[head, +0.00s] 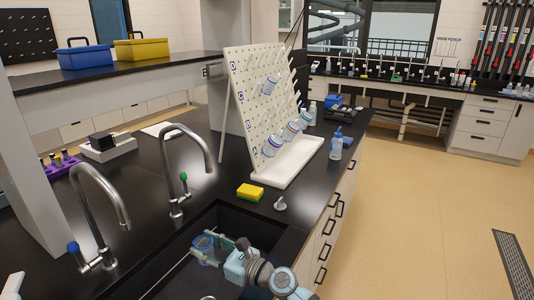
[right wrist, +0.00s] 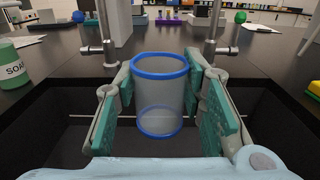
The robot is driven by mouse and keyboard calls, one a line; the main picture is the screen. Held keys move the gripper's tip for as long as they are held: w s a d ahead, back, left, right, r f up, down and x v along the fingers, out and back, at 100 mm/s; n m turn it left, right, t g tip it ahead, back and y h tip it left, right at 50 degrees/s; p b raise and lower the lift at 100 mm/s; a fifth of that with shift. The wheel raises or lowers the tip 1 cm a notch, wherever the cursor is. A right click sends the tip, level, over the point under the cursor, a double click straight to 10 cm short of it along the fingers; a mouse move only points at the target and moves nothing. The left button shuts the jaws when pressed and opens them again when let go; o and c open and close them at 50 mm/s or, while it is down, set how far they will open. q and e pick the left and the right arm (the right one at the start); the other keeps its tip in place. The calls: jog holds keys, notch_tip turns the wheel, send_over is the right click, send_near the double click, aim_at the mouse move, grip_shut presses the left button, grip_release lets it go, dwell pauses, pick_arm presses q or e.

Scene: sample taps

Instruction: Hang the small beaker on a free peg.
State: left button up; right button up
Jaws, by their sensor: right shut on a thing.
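The small beaker (head: 203,243) is clear with blue rims and sits over the dark sink. In the right wrist view the beaker (right wrist: 158,97) is upright between the green finger pads. My right gripper (head: 213,248) is shut on it; the gripper (right wrist: 160,100) also shows there with a pad on each side. The white pegboard (head: 240,100) stands on the counter beyond the sink. Several blue-marked vessels (head: 272,146) hang on its lower and middle pegs; many pegs (head: 262,60) above are bare.
Two curved taps (head: 165,150) stand along the sink's far left edge. A yellow sponge (head: 250,192) and a small grey piece (head: 280,204) lie between the sink (head: 232,212) and the board's white tray (head: 290,165). A wash bottle (head: 336,147) stands right of the tray.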

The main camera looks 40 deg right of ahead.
dwell(0.7)
jog(key=shift+s+a+r, duration=0.1)
jog(key=shift+a+r, duration=0.15)
jog(key=shift+r, duration=0.05)
jog(key=r, duration=0.1)
jog(key=r+y, duration=0.1)
jog(key=a+r+n, duration=0.1)
jog(key=shift+s+a+r+g+y, duration=0.1)
jog(key=shift+s+r+g+y, duration=0.05)
jog(key=shift+s+g+y, duration=0.2)
jog(key=s+a+r+n+g+y, duration=0.2)
jog(key=s+a+n+g+y, duration=0.1)
jog(key=s, duration=0.6)
jog(key=s+a+r+n+g+y, duration=0.2)
jog(key=s+a+n+g+y, duration=0.1)
jog(key=s, duration=0.5)
jog(key=shift+s+y, duration=0.35)
jog(key=shift+y, duration=0.3)
